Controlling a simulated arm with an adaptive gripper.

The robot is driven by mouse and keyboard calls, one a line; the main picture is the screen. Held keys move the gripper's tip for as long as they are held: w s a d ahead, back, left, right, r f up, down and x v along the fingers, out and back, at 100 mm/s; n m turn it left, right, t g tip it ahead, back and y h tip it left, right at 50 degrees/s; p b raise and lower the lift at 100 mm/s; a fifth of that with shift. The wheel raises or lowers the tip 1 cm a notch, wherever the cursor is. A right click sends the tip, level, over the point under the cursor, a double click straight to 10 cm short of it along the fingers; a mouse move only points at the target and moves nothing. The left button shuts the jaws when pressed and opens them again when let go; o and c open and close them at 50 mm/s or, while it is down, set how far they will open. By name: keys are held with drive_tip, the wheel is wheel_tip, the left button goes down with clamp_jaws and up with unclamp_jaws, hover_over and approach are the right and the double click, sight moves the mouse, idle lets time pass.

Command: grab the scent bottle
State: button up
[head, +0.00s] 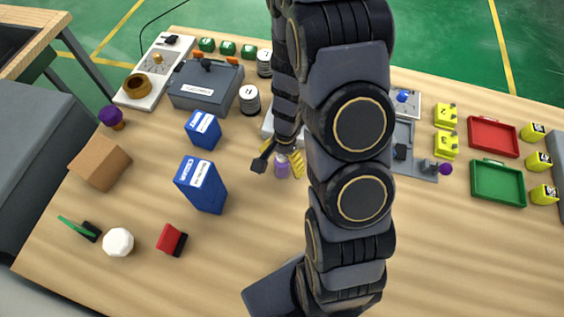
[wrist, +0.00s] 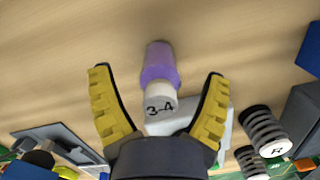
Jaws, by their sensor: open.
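The scent bottle (head: 282,171) is purple and stands on the wooden table, partly hidden among my gripper's fingers. In the wrist view the bottle (wrist: 159,66) shows a white cap marked "3-4" turned toward the camera. My gripper (head: 279,166) is open, with one yellow-padded finger on each side of the bottle. In the wrist view the gripper (wrist: 157,76) has visible gaps between both fingers and the bottle. My arm hides the middle of the table in the head view.
Blue boxes (head: 202,187) stand left of the gripper. A white-and-black ribbed cylinder (head: 249,100) is behind. Red (head: 493,137) and green (head: 498,182) trays lie at the right. A red-and-black object (head: 171,240) lies at front left. The table between it and my arm is clear.

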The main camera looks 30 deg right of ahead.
drive_tip(key=c, duration=1.2)
drive_tip(key=shift+r, duration=0.1)
